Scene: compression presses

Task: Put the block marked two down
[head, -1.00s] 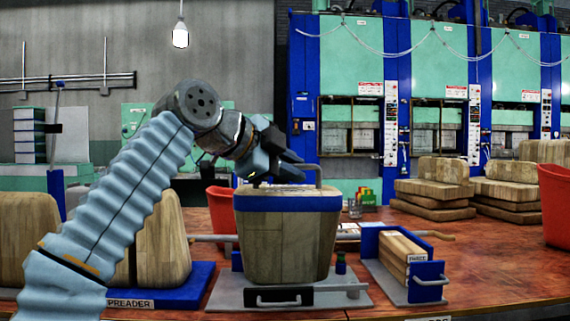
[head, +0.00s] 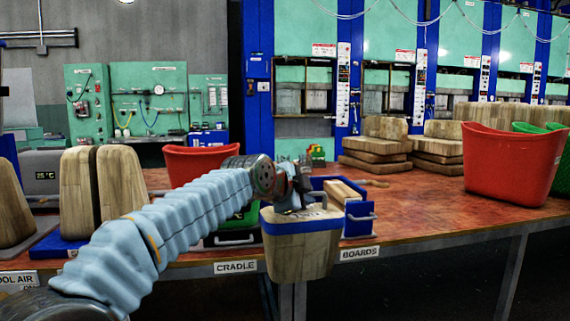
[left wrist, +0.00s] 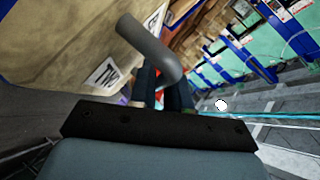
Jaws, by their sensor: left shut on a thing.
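The wooden block (head: 300,250) has a blue band round its top and hangs upright in front of the table's front edge, between the CRADLE and BOARDS labels. In the left wrist view the block (left wrist: 60,45) shows a partly cut-off label that seems to begin "TW". My left gripper (head: 292,203) is above the block, shut on its grey bent handle (left wrist: 150,48); the fingers (left wrist: 163,92) also show in the left wrist view. The cradle (head: 232,238) on the table is partly hidden by my arm and the block. My right gripper is out of view.
A blue holder (head: 360,218) with boards stands behind the block's right side. Red tubs stand at the right (head: 510,165) and behind my arm (head: 200,163). Upright wooden blocks (head: 122,190) are at left. The table's (head: 420,205) middle right is clear.

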